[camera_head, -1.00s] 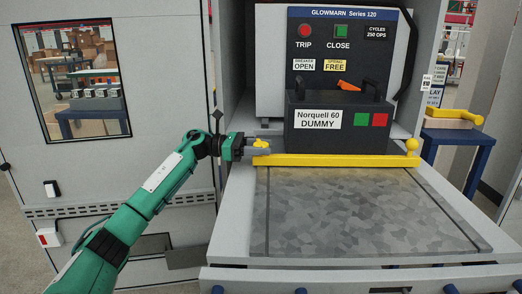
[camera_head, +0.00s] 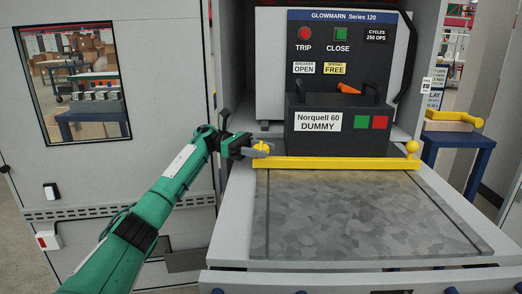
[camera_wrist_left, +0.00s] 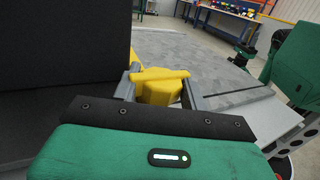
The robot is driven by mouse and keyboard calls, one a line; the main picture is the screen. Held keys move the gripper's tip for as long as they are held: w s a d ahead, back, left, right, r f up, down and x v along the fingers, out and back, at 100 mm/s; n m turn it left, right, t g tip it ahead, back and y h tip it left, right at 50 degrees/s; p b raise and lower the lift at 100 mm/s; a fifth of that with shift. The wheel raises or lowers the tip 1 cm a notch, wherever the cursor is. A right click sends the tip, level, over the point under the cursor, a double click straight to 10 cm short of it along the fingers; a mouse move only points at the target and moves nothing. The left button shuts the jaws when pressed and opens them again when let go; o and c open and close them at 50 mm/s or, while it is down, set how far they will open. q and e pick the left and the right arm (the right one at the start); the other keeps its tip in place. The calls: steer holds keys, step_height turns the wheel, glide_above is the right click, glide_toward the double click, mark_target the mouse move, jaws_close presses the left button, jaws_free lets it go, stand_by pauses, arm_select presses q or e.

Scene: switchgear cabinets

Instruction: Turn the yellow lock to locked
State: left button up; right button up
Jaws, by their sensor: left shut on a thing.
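The yellow lock (camera_head: 261,146) sits at the left end of a yellow bar (camera_head: 335,163) that crosses the tray in front of the dark box labelled Norquell 60 DUMMY (camera_head: 318,121). My left gripper (camera_head: 260,152) is shut on the lock's knob, coming from the left with its fingers angled. In the left wrist view the yellow knob (camera_wrist_left: 160,86) shows between the two grey fingers, with its raised ridge running across. No lock marking is readable. My right gripper does not show in the head view.
The grey metal tray (camera_head: 360,215) in front of the bar is bare. A yellow ball-topped post (camera_head: 412,148) stands at the bar's right end. The breaker panel (camera_head: 340,50) is behind the box. A blue stand (camera_head: 458,140) holds another yellow handle (camera_head: 455,116) at right.

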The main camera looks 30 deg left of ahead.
arm_select(q)
steer(key=o, duration=1)
steer(key=shift+c, duration=0.2)
steer(key=shift+a, duration=0.1)
steer(key=s+a+p, duration=0.1)
steer(key=s+a, duration=0.1)
steer(key=a, duration=1.1)
steer(key=shift+a, duration=0.25)
